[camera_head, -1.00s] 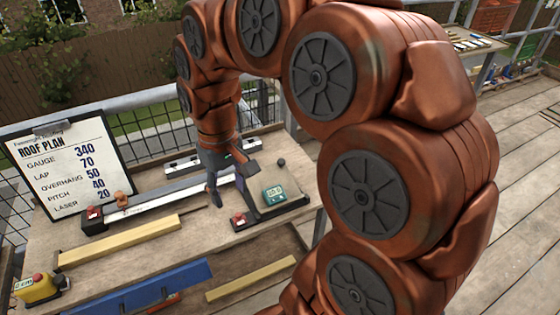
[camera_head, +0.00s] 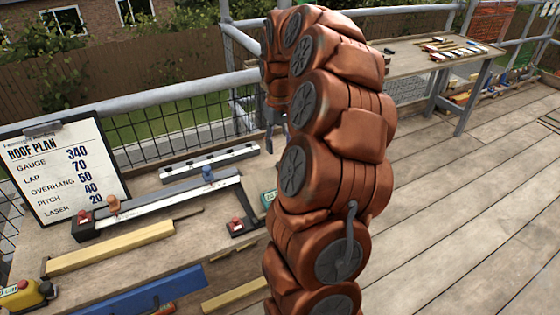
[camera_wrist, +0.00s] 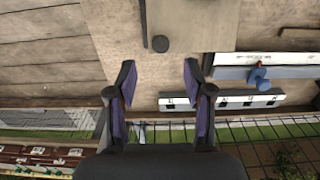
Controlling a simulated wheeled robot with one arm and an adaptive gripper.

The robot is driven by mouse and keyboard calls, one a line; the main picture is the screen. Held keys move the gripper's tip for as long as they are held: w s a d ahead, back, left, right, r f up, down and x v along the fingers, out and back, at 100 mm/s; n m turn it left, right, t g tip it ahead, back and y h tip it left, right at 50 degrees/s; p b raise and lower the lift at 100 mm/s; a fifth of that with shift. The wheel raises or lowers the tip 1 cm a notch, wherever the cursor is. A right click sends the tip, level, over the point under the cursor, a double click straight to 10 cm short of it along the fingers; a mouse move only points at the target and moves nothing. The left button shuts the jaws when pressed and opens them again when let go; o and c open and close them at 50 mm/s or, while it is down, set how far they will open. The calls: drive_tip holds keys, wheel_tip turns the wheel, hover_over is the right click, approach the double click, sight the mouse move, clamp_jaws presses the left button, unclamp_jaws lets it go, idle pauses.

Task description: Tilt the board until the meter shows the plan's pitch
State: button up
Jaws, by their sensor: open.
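The roof plan sheet (camera_head: 62,170) stands on a clipboard at the left and reads pitch 40. The teal meter (camera_head: 269,198) is mostly hidden behind my arm, and its reading cannot be made out. A dark base with a red button (camera_head: 238,224) is beside it. In the wrist view, a flat brown-grey board (camera_wrist: 195,22) shows at the top edge, with a round dark knob (camera_wrist: 160,44) at its near edge. My gripper (camera_wrist: 158,80) is open and empty, its fingers apart, below the knob in that picture.
A long rail with an orange knob (camera_head: 113,205) and a blue knob (camera_head: 208,174) lies on the bench. A white-grey bar (camera_head: 210,160) lies behind it. Wooden battens (camera_head: 110,247) and a blue strip (camera_head: 150,292) lie in front. Railing and mesh run behind.

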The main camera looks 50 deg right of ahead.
wheel_tip(320, 180, down, 7)
drive_tip(key=shift+r+p, duration=0.1)
drive_tip(key=shift+p, duration=0.35)
drive_tip(key=shift+c, duration=0.2)
clamp_jaws()
idle(0.4)
